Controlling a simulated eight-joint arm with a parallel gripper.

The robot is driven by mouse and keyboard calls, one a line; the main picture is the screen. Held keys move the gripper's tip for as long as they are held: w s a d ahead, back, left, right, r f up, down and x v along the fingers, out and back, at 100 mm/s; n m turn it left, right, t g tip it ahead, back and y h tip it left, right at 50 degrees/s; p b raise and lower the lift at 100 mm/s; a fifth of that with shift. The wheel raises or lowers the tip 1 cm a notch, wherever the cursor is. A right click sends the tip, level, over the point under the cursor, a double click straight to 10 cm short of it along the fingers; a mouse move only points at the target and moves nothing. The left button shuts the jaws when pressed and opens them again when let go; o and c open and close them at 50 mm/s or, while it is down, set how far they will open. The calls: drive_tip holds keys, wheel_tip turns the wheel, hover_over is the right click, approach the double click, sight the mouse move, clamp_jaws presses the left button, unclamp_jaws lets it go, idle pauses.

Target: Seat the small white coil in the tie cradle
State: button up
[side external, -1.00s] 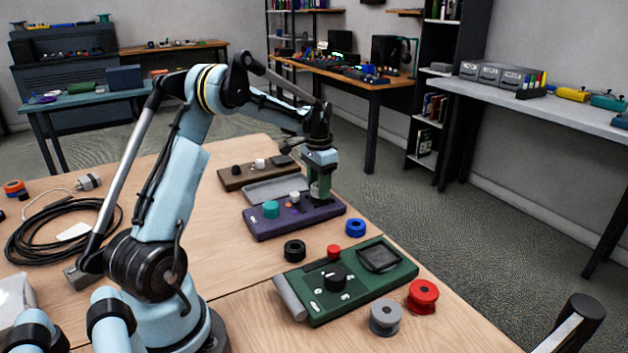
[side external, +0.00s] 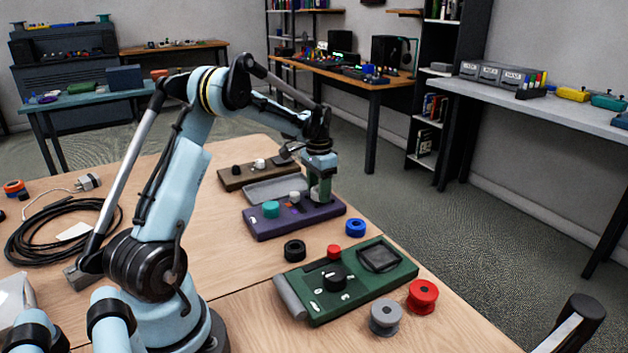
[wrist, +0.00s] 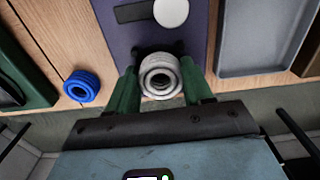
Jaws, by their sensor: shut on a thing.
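The small white coil (wrist: 160,76) is between the two green fingers of my gripper (wrist: 162,88) in the wrist view. My gripper is shut on it. The coil is over the end of the purple board (wrist: 128,32), with dark upright parts just beyond it. These may belong to the tie cradle, but the coil and fingers hide most of that spot. In the side external view my gripper (side external: 319,198) points down at the right end of the purple board (side external: 270,229). I cannot tell whether the coil touches the board.
The purple board carries a teal knob (side external: 271,209) and a white knob (wrist: 171,12). A blue coil (wrist: 81,86) lies on the table beside it. A grey tray (wrist: 266,71) is on the other side. A green board (side external: 330,305) stands nearer the side camera.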

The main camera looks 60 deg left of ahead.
drive_tip(key=shift+f, duration=0.1)
drive_tip(key=o, duration=1.5)
drive_tip(key=shift+r, duration=3.55)
